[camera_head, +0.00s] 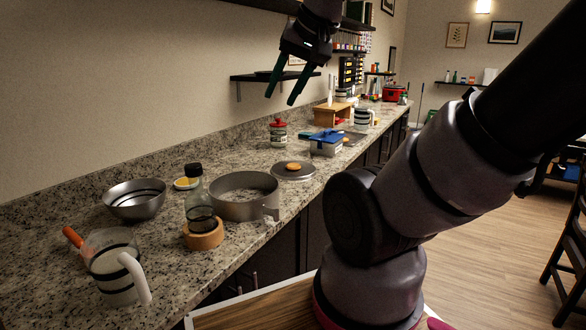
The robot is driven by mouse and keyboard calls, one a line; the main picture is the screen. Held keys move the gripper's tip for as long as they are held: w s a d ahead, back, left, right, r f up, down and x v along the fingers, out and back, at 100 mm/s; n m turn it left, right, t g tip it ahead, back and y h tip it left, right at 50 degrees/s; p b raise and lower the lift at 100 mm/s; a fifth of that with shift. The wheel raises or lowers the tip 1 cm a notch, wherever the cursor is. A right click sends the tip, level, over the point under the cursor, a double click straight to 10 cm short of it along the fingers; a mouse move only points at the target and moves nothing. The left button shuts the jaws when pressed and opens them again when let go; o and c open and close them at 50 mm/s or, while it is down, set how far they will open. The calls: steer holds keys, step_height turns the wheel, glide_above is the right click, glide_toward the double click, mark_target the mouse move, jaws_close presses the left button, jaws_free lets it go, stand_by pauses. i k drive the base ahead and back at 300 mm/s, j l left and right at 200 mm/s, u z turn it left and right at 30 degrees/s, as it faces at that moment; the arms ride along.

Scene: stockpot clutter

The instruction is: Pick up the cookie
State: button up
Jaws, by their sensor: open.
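The cookie (293,167) is a small orange-brown round. It lies on a grey round plate or disc (306,174) on the granite counter, right of the metal pan. My gripper (281,95) hangs in the air at the top of the view, its two dark green fingers pointing down and apart. It is open and empty. It shows well above the counter, up and left of the cookie in the picture, and touches nothing.
Near the cookie stand a wide metal pan (244,207), a red-lidded jar (278,131) and a blue-topped box (326,145). A dark bottle (199,205), steel bowl (135,204) and pitcher (115,278) are nearer. A shelf (255,77) juts from the wall.

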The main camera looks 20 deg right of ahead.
mark_target(292, 166)
steer(key=i+l, duration=0.15)
steer(key=l, duration=0.25)
steer(key=i+l, duration=0.2)
steer(key=l, duration=0.2)
steer(key=i+l, duration=0.15)
steer(key=l, duration=0.2)
steer(key=i+l, duration=0.2)
steer(key=l, duration=0.2)
